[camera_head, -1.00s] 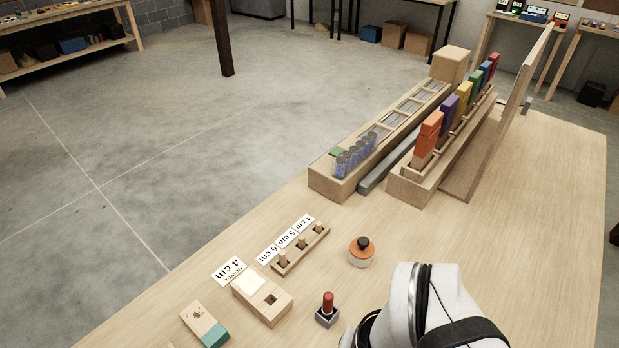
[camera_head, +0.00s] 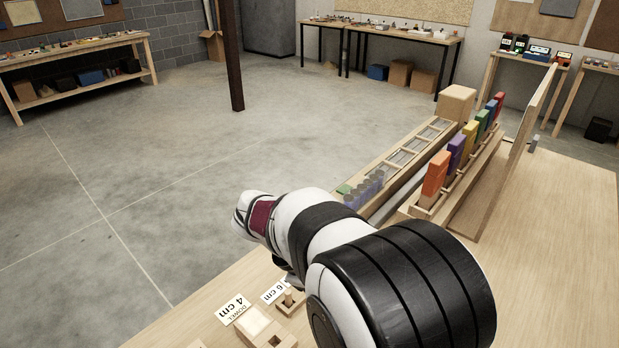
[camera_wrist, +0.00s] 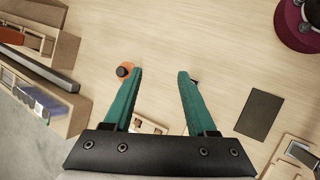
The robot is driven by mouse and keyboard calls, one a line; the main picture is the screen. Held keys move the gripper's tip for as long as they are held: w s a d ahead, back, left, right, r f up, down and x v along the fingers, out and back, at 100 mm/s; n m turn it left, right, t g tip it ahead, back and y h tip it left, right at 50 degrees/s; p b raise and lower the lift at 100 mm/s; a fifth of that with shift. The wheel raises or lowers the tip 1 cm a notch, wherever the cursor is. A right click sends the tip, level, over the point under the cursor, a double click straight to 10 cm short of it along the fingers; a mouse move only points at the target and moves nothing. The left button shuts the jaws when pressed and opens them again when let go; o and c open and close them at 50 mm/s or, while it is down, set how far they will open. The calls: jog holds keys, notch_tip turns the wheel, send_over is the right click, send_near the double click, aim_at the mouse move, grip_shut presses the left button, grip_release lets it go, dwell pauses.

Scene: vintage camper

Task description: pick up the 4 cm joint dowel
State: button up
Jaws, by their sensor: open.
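The 4 cm dowel is not visible in the head view, where my arm covers most of the dowel rack. One dowel (camera_head: 288,297) shows at the near end of the rack (camera_head: 292,308), beside the 6 cm label (camera_head: 274,291). The "4 cm dowel" card (camera_head: 234,309) lies by a wooden block (camera_head: 258,329) with a square hole. In the wrist view my gripper (camera_wrist: 160,74) is open with bare wood tabletop between its teal fingertips. A pale wooden piece (camera_wrist: 150,126) shows between the finger bases, partly hidden; I cannot tell which one it is.
An orange disc with a black knob (camera_wrist: 124,70) is close beside the left fingertip. A dark rectangle (camera_wrist: 260,113) lies at right. Wooden racks with colored blocks (camera_head: 434,176) stand farther back. Wooden trays and a dark bar (camera_wrist: 40,74) are at left in the wrist view.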

jog(key=w+a+f+n+t+h, duration=0.3)
jog(key=w+a+f+n+t, duration=0.3)
jog(key=w+a+f+n, duration=0.55)
jog(key=w+d+f, duration=0.1)
jog(key=w+d, duration=0.1)
jog(key=w+d+f+n, duration=0.1)
jog(key=w+d, duration=0.1)
jog(key=w, duration=0.1)
jog(key=w+d+f+n, duration=0.1)
jog(key=w+d, duration=0.1)
jog(key=shift+w+d+f+t, duration=0.15)
jog(key=shift+w+f+t, duration=0.15)
jog(key=x, duration=0.5)
jog(key=shift+s+d+f, duration=0.15)
jog(key=shift+f, duration=0.25)
grip_shut()
